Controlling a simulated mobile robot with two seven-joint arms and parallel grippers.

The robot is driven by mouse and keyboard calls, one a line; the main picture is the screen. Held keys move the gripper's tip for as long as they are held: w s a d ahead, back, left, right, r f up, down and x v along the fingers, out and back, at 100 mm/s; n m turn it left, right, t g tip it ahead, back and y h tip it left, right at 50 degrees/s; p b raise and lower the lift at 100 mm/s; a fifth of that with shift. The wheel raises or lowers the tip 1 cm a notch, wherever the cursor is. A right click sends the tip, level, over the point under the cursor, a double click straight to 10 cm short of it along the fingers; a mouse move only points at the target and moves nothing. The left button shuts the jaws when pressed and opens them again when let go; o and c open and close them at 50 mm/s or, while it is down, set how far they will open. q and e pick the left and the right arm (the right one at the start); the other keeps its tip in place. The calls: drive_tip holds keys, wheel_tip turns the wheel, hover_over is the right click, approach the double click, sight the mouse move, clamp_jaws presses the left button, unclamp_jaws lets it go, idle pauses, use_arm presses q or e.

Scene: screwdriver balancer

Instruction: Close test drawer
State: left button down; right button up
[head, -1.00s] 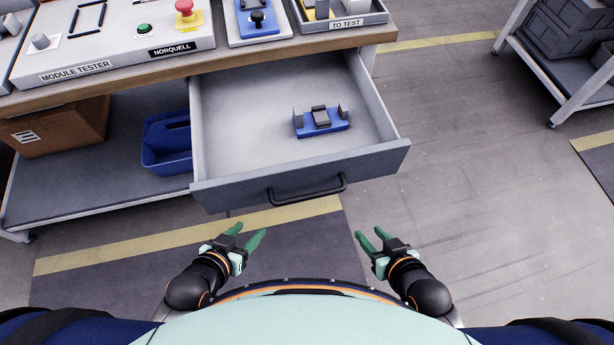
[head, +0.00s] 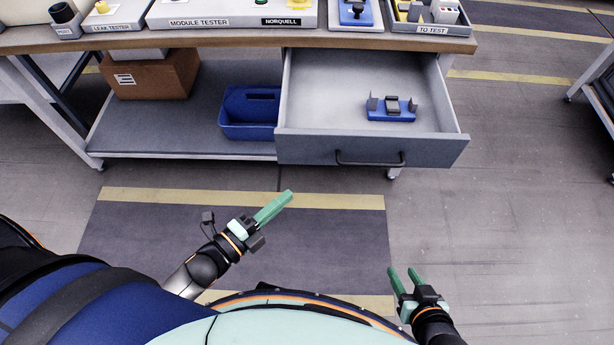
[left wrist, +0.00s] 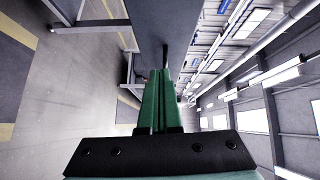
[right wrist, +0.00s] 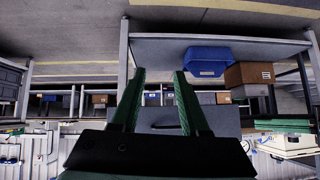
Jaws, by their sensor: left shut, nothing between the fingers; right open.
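The test drawer (head: 430,153) hangs open below the workbench in the head view, pulled out toward me. It has a dark bar handle (head: 370,162) on its grey front. A blue fixture with grey upright parts (head: 391,110) lies inside it. My left gripper (head: 288,197) is shut and empty, in front of and to the left of the drawer, apart from it. In the left wrist view its green fingers (left wrist: 158,75) point toward a grey panel. My right gripper (head: 403,271) is open and empty, lower right, farther from the drawer. In the right wrist view the drawer front (right wrist: 160,118) shows between its fingers.
The workbench (head: 225,39) carries testers and a "TO TEST" tray (head: 432,29). A blue bin (head: 250,110) and a cardboard box (head: 150,77) sit on the lower shelf left of the drawer. The floor in front of the drawer is clear. Another rack stands at far right.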

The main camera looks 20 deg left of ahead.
use_arm(q)
drive_tip(key=shift+m+h, duration=0.4)
drive_tip(key=shift+m, duration=0.4)
drive_tip(key=shift+w+a+r+b+x, duration=0.1)
drive_tip(key=shift+w+a+x, duration=0.2)
drive_tip(key=shift+x, duration=1.75)
drive_tip(key=shift+w+a+r+b+x, duration=0.15)
drive_tip(key=shift+a+x, duration=0.2)
drive_tip(key=shift+x, duration=1.7)
drive_tip(key=shift+w+a+b+x, duration=0.1)
drive_tip(key=shift+a+x, duration=0.25)
drive_tip(key=shift+x, duration=1.65)
use_arm(e)
drive_tip(key=shift+s, duration=0.1)
use_arm(q)
drive_tip(key=shift+w, duration=0.1)
